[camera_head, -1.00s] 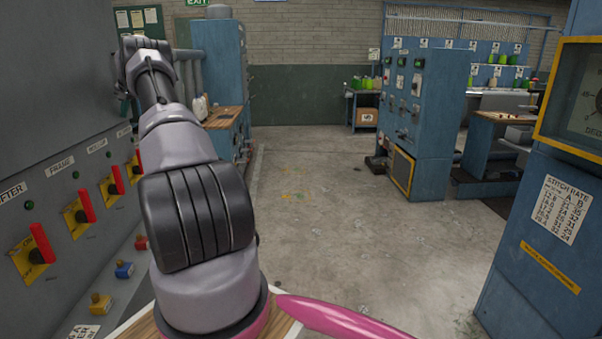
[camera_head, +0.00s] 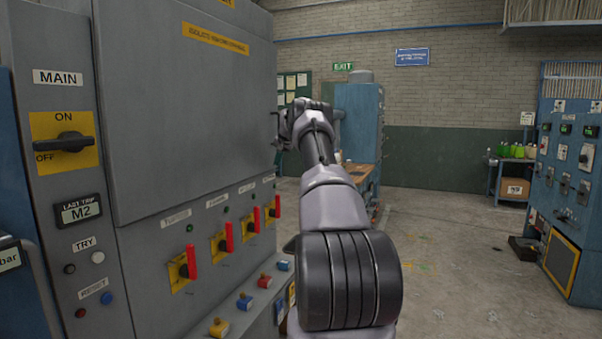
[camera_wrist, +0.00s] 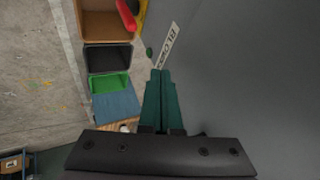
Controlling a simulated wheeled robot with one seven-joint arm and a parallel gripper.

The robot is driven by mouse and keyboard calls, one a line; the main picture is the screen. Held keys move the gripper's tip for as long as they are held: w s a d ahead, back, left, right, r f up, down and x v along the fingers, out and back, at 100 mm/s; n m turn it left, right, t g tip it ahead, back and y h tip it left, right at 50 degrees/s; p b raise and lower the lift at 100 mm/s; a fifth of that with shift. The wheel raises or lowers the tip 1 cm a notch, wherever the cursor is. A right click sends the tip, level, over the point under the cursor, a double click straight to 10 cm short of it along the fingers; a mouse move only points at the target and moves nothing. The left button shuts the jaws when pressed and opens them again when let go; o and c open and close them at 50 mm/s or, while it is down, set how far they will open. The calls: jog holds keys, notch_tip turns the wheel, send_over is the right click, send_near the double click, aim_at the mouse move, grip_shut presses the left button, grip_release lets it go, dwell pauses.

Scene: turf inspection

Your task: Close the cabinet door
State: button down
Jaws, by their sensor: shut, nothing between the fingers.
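The cabinet door (camera_head: 185,110) is a large plain grey panel on the front of the grey cabinet (camera_head: 140,265) at the left of the head view. It lies over or close to the cabinet front; I cannot tell whether a gap is left. My gripper (camera_head: 276,130) is at the door's far right edge, partly hidden by my arm. In the wrist view my gripper (camera_wrist: 161,75) shows its dark green fingers shut together with nothing between them, beside a broad grey surface (camera_wrist: 245,80). I cannot tell whether the fingers touch it.
Red levers (camera_head: 192,261) on yellow plates stick out below the door. Small coloured knobs (camera_head: 219,328) sit on a ledge under them. The wrist view shows several bins, one of them green (camera_wrist: 110,83). Concrete floor (camera_head: 450,270) is clear to the right; a blue machine (camera_head: 575,190) stands beyond.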

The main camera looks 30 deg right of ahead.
jog(key=s+v, duration=0.1)
jog(key=v, duration=0.9)
jog(key=shift+d+f, duration=0.3)
jog(key=shift+d, duration=0.15)
